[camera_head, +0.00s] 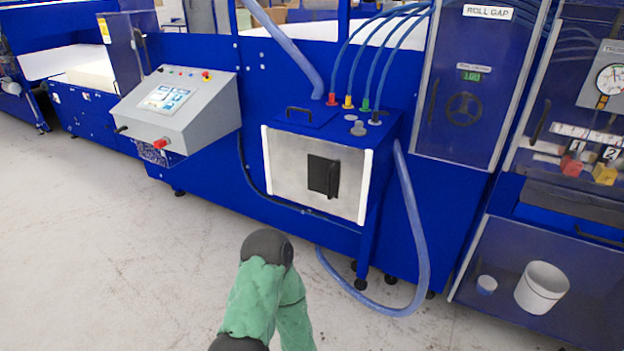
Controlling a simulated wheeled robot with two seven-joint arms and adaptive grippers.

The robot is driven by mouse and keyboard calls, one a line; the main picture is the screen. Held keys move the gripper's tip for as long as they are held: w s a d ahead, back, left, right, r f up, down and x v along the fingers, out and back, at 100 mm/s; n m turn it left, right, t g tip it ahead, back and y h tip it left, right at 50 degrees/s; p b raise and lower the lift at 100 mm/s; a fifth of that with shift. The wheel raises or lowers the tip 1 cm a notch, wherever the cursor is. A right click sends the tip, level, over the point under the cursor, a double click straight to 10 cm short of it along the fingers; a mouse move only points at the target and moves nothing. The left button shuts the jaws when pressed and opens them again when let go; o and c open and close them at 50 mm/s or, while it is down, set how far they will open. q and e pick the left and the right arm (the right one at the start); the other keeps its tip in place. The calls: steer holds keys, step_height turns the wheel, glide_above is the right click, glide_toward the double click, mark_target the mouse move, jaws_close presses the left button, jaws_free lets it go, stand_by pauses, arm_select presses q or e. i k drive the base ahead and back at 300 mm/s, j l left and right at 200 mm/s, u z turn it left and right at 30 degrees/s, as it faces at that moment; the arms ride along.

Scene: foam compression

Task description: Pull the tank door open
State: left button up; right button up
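The tank (384,140) is a blue box on legs in the middle of the head view. Its front door (290,170) is a silver panel with white side edges, and it looks closed. A black handle (323,176) on a dark plate sits right of the door's middle. One of my arms, in a green sleeve with a dark rounded joint, rises from the bottom edge in front of the tank. It is apart from the door in the picture. No gripper or fingertips show.
A grey control console (185,105) stands left of the tank. A blue hose (415,235) loops from the tank's right side to the floor. A cabinet with a white bucket (541,287) is at the right. The grey floor (110,250) at left is clear.

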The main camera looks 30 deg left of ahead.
mark_target(330, 177)
steer(key=u, duration=0.8)
